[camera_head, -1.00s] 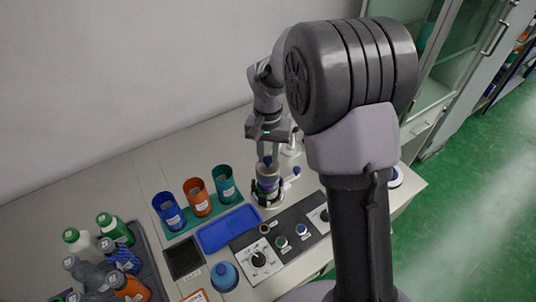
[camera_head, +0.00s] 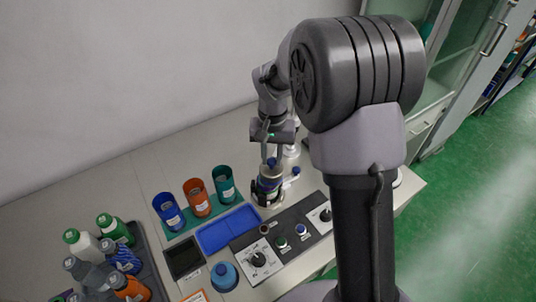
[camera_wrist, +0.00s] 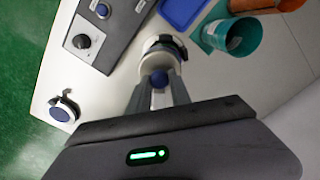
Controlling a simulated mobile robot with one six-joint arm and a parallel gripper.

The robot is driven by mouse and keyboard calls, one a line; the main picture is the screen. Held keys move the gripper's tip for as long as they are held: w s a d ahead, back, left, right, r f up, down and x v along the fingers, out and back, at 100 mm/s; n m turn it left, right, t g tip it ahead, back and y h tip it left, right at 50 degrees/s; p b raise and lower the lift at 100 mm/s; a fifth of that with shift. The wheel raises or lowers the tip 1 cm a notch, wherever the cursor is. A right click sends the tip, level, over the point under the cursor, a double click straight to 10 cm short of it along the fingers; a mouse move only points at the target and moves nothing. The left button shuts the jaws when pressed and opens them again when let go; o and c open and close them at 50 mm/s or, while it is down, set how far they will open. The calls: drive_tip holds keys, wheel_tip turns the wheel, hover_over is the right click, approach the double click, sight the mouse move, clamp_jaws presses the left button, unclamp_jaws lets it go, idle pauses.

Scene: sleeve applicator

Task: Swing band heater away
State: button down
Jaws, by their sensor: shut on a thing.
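A round station (camera_head: 268,198) stands on the bench behind the control panel, with a dark curved clamp-like part around its base. A banded upright piece with a blue top (camera_head: 271,163) stands at it. My gripper (camera_head: 272,155) points down from above, its fingers shut on this blue-topped piece. In the wrist view the blue top (camera_wrist: 160,79) lies between my fingers, with the pale ring and dark clamp part (camera_wrist: 166,44) just beyond. I cannot tell which part is the band heater. A small blue knob (camera_head: 296,170) sits just right of the station.
Blue, orange (camera_head: 197,197) and teal cups and a blue tray (camera_head: 228,229) stand left of the station. The control panel (camera_head: 285,240) lies in front. A crate of bottles (camera_head: 148,262) is at lower left. A blue-topped disc (camera_wrist: 64,110) shows in the wrist view.

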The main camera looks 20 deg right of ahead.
drive_tip(key=s+d+n+p, duration=0.3)
drive_tip(key=d+n+p, duration=0.5)
drive_tip(key=d, duration=1.1)
drive_tip(key=shift+n, duration=1.2)
drive_tip(key=shift+r, duration=0.1)
drive_tip(key=c, duration=1.2)
unclamp_jaws()
drive_tip(key=shift+d, duration=0.1)
drive_tip(key=shift+s, duration=0.1)
wheel_tip(320, 180, up, 17)
drive_tip(key=p, duration=0.4)
drive_tip(key=shift+r+p, duration=0.15)
drive_tip(key=shift+p, duration=0.25)
